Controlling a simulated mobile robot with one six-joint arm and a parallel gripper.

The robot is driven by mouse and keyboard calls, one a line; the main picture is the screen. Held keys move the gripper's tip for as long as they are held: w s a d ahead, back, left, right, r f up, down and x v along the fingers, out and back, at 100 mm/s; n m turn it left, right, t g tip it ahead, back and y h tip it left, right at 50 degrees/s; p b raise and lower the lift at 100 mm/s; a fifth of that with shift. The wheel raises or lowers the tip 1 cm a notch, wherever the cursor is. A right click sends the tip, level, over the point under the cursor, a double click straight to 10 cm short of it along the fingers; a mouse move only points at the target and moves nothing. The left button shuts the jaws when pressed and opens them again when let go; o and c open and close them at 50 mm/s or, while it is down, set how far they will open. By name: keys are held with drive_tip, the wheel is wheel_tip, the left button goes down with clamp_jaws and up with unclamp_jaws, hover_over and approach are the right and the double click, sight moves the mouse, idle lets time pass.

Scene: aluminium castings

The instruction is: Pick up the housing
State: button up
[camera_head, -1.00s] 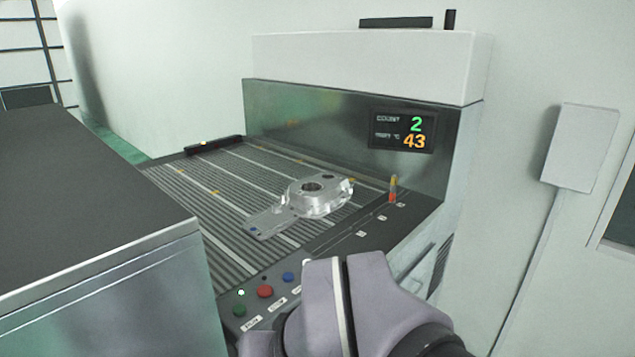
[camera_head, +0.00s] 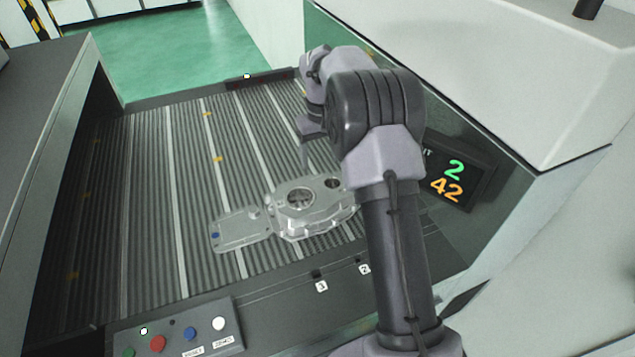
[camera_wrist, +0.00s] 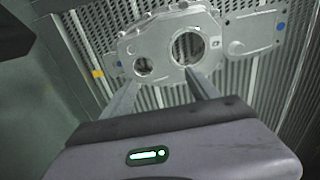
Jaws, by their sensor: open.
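The housing (camera_head: 318,214) is a silver aluminium casting with a large round bore, a smaller hole and a flat plate at its left side. It lies flat on the ribbed conveyor bed. In the wrist view the housing (camera_wrist: 157,42) fills the upper middle, with its plate to the right. My gripper (camera_wrist: 163,80) is open, its two fingers apart and pointing towards the housing, with nothing between them. In the head view my gripper (camera_head: 304,150) hangs just beyond the housing, partly hidden by my arm. Contact with the housing cannot be told.
The ribbed bed (camera_head: 150,200) is otherwise clear. A control panel with coloured buttons (camera_head: 180,333) is at the front edge. The display (camera_head: 455,180) on the machine wall stands close to the right of my arm. A dark-topped cabinet (camera_head: 40,100) is at the left.

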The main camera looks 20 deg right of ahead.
sight(319, 188)
drive_tip(key=f, duration=0.9)
drive_tip(key=shift+a+b, duration=0.3)
drive_tip(key=shift+b, duration=0.05)
wheel_tip(319, 188, down, 6)
drive_tip(key=shift+f, duration=0.1)
clamp_jaws()
